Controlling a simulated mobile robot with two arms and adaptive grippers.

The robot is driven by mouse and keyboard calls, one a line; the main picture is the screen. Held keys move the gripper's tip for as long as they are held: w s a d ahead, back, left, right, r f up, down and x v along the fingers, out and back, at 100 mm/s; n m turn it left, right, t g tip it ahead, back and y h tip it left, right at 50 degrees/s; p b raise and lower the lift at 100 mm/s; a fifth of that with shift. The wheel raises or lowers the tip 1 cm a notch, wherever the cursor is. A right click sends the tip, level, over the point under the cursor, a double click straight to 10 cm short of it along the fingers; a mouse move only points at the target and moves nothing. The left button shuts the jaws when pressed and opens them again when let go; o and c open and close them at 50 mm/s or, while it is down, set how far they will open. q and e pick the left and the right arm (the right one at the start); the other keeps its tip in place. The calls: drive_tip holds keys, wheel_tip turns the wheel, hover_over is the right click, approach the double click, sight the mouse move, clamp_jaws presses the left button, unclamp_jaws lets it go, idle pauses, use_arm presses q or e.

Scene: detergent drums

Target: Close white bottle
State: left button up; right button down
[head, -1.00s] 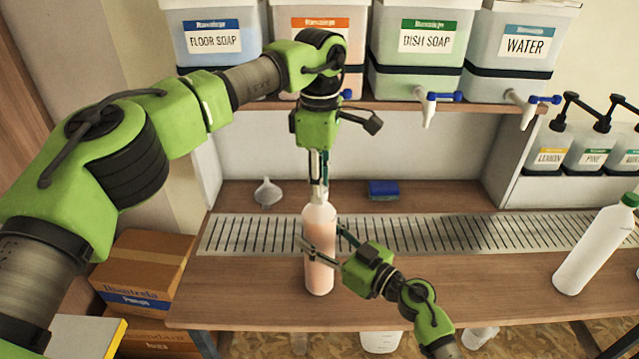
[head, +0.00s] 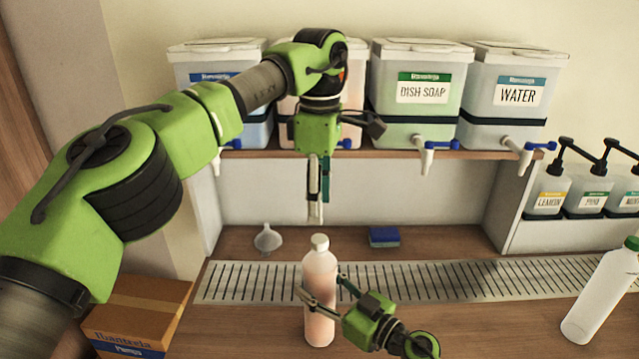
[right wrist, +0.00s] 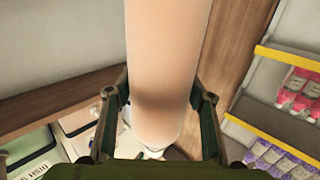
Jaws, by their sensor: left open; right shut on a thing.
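The white bottle (head: 320,275), with pinkish contents, stands upright at the front of the bench in the head view. A pale cap (head: 320,242) sits on its neck. My right gripper (head: 321,289) is shut around the bottle's body from the right. In the right wrist view the bottle (right wrist: 165,60) runs between the two fingers of my right gripper (right wrist: 158,100). My left gripper (head: 316,215) points down, open and empty, a little above the cap and apart from it.
A second white bottle (head: 605,295) with a green cap leans at the right. A metal drain grate (head: 450,283) crosses the bench. A blue sponge (head: 384,237) and a funnel (head: 267,238) lie behind it. Labelled drums, such as dish soap (head: 420,120), stand on the shelf above.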

use_arm(q)
drive_tip(key=shift+r, duration=1.95)
use_arm(e)
drive_tip(key=c, duration=0.9)
unclamp_jaws()
drive_tip(key=shift+s+d, duration=0.1)
drive_tip(key=v, duration=1.1)
drive_tip(key=shift+s+d, duration=0.25)
drive_tip(key=shift+s, duration=0.05)
